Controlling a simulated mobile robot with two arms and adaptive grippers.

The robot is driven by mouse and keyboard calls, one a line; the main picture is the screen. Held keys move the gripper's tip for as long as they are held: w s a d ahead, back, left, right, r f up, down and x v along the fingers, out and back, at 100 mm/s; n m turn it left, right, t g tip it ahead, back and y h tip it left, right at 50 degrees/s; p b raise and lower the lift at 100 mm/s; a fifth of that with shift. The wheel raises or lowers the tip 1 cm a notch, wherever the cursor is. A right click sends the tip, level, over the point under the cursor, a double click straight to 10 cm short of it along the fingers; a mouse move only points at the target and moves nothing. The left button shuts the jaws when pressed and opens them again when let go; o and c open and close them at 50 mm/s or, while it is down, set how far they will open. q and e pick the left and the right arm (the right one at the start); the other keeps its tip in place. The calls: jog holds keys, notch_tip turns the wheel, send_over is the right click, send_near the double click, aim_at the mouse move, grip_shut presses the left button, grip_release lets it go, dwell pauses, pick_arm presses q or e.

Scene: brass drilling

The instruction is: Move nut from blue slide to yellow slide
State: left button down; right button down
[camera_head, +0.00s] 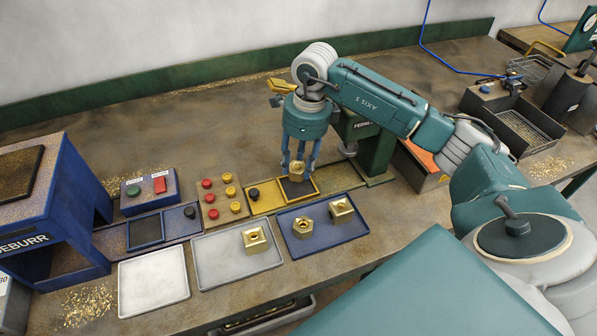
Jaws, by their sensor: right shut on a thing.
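My right gripper (299,158) points down and is shut on a brass nut (297,172). The nut is over the dark square pad of the yellow slide (264,203), at its right end; I cannot tell whether it touches the pad. The yellow slide has a black knob at its left end. The blue slide (174,226) lies to the left, in front of the blue deburr machine, with a bare dark pad and a black knob. My left gripper is not in view.
In front stand an empty white tray (153,297), a light grey tray (210,268) with one brass nut (254,240), and a blue tray (325,240) with two brass nuts. A button board (220,197) sits between the slides. A green machine (374,155) stands close behind my gripper.

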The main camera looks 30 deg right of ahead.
aim_at(299, 173)
notch_tip(299, 173, down, 4)
jog(key=shift+s+r+p, duration=0.1)
jog(key=shift+r+p, duration=0.15)
jog(key=shift+p, duration=0.15)
jog(key=shift+f, duration=0.35)
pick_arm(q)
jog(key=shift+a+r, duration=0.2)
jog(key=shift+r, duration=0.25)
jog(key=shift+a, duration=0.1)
pick_arm(e)
jog(key=shift+f, duration=0.1)
jog(key=c, duration=1.2)
grip_release()
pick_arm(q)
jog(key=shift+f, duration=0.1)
pick_arm(e)
jog(key=shift+o, duration=0.2)
